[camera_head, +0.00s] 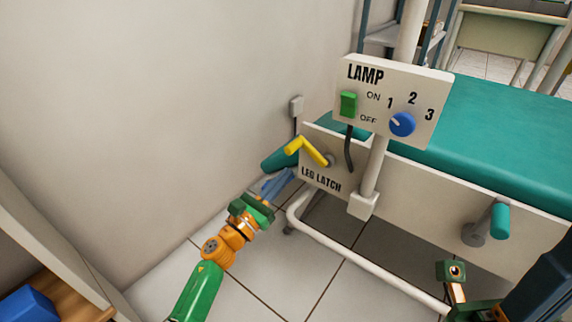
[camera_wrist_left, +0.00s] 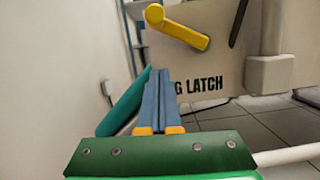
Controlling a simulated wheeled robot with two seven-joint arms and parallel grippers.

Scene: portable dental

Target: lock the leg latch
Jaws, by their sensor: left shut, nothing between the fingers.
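The leg latch is a yellow lever (camera_head: 312,152) on a cream panel (camera_head: 325,172) marked LEG LATCH, at the end of the teal couch. From its grey pivot it slants up and left. In the left wrist view the yellow lever (camera_wrist_left: 182,32) is above and beyond my fingertips, with its rounded free end at upper left. My left gripper (camera_head: 290,174) is shut and empty, just below and left of the lever. Its blue fingers (camera_wrist_left: 162,75) lie side by side, apart from the lever. My right arm shows at lower right; its fingers cannot be made out.
A teal cylinder (camera_head: 279,160) lies close to my left fingers. The LAMP box (camera_head: 421,125) on its pole stands above and right of the latch. A white tube frame (camera_head: 345,255) runs low in front. The wall is at left.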

